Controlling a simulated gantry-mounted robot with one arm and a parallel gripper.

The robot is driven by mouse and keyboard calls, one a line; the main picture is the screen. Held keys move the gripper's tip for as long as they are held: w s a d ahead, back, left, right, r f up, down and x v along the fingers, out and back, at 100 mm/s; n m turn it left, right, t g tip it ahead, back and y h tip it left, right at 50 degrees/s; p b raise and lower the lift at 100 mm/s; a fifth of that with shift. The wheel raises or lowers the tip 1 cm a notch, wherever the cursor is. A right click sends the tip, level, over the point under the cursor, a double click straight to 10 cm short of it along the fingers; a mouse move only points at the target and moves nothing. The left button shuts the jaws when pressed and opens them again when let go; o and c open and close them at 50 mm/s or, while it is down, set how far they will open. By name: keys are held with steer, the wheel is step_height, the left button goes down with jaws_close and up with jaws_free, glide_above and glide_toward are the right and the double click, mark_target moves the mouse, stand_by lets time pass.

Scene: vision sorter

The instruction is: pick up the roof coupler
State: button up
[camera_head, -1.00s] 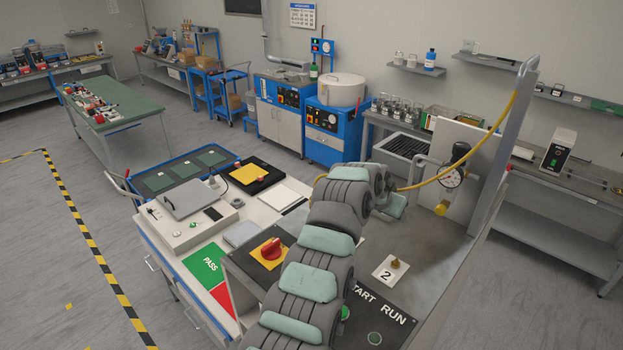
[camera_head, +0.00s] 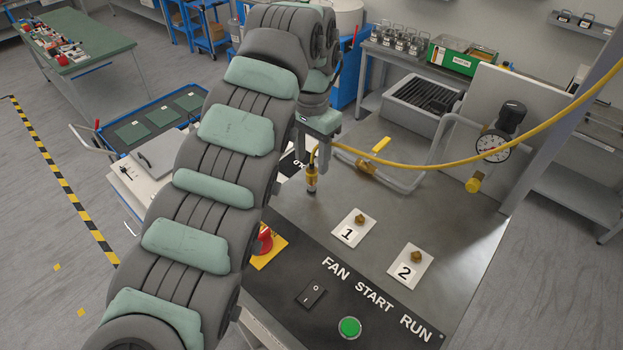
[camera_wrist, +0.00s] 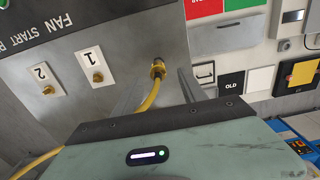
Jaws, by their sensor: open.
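The coupler is a brass fitting (camera_head: 311,178) on the end of a yellow hose (camera_head: 440,165). In the head view it is at the steel bench top, left of plate 1. In the wrist view, the coupler (camera_wrist: 157,66) shows just beyond the fingertips, roughly midway between them, with the hose running back toward the lower left. My gripper (camera_head: 313,158) is open above and around the hose end. In the wrist view, its two grey fingers (camera_wrist: 158,84) stand apart on either side of the hose. I cannot tell whether they touch the coupler.
Plates 1 (camera_head: 347,234) and 2 (camera_head: 404,271) carry brass fittings to the right. A pipe with a yellow-handled valve (camera_head: 372,160) and a pressure gauge (camera_head: 493,148) stand behind. A black switch panel (camera_head: 335,300) lies in front. The steel bench between is clear.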

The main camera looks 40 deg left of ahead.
mark_target(312, 169)
steer(key=shift+s+d+f+p, duration=0.1)
steer(key=shift+f+p, duration=0.6)
steer(key=shift+f, duration=0.75)
steer(key=shift+s+f+p, duration=0.1)
steer(key=shift+f+p, duration=0.55)
steer(key=shift+f, duration=0.75)
jaws_close()
